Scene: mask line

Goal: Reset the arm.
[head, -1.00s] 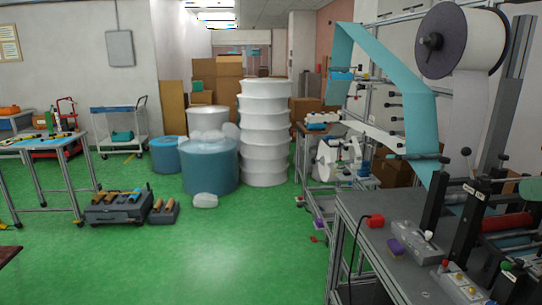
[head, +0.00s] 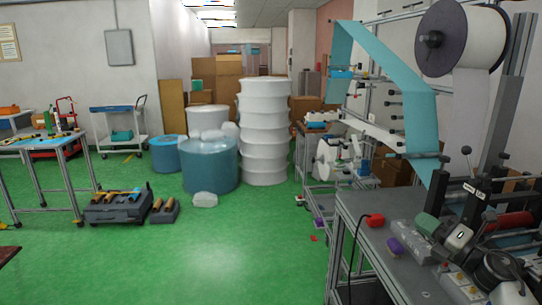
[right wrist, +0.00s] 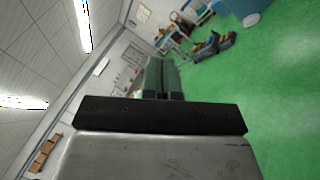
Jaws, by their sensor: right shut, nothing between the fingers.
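My right gripper (head: 427,225) shows at the lower right of the head view, in front of the machine bench with its grey-green fingers pointing left. In the right wrist view its fingers (right wrist: 160,76) are together, with nothing held between them. My right arm comes in from the lower right corner and hides part of the bench controls. My left gripper and arm are not in view.
The mask machine bench (head: 352,207) stands at the right, with a red switch (head: 375,220) and a purple item (head: 394,246) on it. A white roll (head: 475,38) feeds machinery above. Blue tubs (head: 210,168) and a white stack (head: 263,135) stand behind. Green floor (head: 215,255) is open at centre-left.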

